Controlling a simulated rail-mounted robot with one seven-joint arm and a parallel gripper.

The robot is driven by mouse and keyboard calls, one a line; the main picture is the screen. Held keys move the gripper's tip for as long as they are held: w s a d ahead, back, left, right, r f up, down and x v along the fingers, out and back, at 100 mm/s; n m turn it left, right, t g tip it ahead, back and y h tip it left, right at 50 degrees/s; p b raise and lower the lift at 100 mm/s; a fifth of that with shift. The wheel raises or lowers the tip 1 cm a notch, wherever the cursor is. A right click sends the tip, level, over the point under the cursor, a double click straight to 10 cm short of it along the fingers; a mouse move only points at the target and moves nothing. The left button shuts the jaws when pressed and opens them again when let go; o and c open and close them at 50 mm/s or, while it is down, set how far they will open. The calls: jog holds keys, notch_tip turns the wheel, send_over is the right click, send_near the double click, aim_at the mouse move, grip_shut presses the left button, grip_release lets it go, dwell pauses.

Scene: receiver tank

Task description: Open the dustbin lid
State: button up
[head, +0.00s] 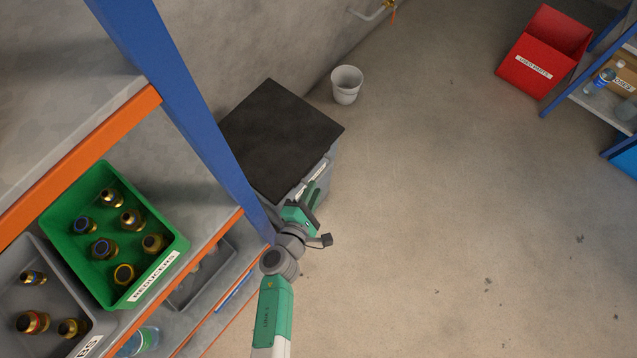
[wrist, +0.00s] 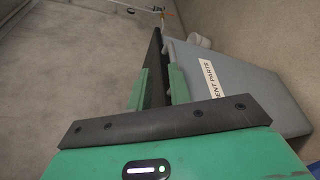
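The dustbin is a grey bin (head: 326,170) standing against the wall behind the blue shelf post. Its flat black lid (head: 280,130) lies down on it in the head view. My gripper (head: 312,200) is at the lid's near right edge. In the wrist view the lid is a dark strip (wrist: 156,50) seen edge-on between my two green fingers (wrist: 158,88), one on each side, and it fills the gap between them. The grey bin wall with a white label, partly reading "ENT PARTS" (wrist: 211,82), is to the right there.
A blue post (head: 180,90) and shelf with a green crate (head: 165,240) of fittings stand close left of my arm. A white bucket (head: 347,85) is beyond the bin. A red box (head: 545,50) stands far right. The floor to the right is clear.

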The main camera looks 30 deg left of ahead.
aim_at(319, 176)
jog(key=shift+n, duration=0.5)
jog(key=w+f, duration=0.1)
jog(key=w, duration=0.1)
jog(key=w+a+f+b, duration=0.1)
jog(key=w, duration=0.1)
jog(key=w+f+b, duration=0.1)
jog(key=w+f, duration=0.1)
jog(key=shift+w+a, duration=0.2)
jog(key=shift+w, duration=0.1)
grip_shut()
